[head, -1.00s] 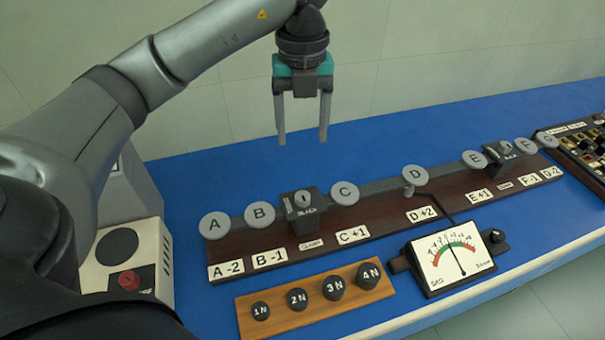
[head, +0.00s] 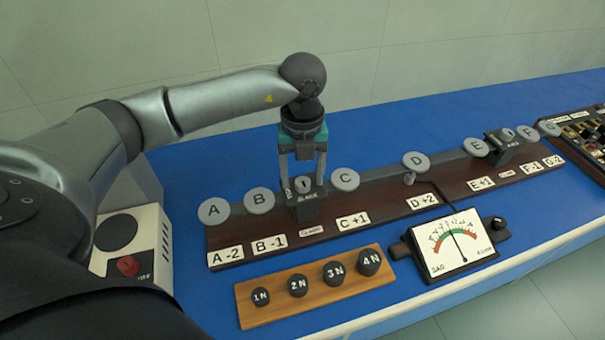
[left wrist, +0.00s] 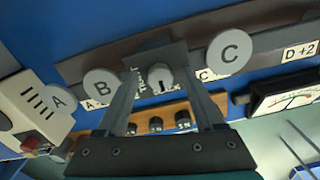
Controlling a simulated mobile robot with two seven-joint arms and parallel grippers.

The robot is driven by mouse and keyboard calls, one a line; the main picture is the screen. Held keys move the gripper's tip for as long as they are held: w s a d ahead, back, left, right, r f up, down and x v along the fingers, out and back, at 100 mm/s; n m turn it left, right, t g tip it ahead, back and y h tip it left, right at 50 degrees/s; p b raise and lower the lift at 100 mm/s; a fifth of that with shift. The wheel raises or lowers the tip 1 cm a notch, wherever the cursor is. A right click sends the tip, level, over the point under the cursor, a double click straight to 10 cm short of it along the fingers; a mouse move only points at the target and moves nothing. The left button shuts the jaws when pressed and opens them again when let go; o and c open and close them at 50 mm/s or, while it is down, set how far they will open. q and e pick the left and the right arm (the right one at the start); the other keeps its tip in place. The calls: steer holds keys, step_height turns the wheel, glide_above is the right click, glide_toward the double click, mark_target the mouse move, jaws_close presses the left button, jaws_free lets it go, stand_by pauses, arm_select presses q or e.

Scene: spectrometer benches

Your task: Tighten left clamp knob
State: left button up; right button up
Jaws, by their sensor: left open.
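The left clamp (head: 306,208) is a black block on the dark wooden beam between discs B and C, with a round grey knob (head: 303,184) on its top. My left gripper (head: 303,188) points down over this clamp, open, with one finger on each side of the knob. In the left wrist view the knob (left wrist: 160,76) shows between the two fingers; whether they touch it I cannot tell.
Discs B (head: 260,201) and C (head: 345,180) flank the clamp closely. A wooden weight rack (head: 318,306) and a dial meter (head: 452,243) stand in front of the beam. A box with a red button (head: 128,266) is at left. The blue bench (head: 370,130) is clear behind the beam.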

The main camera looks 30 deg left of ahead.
arm_select(q)
jaws_close()
stand_by(0.6)
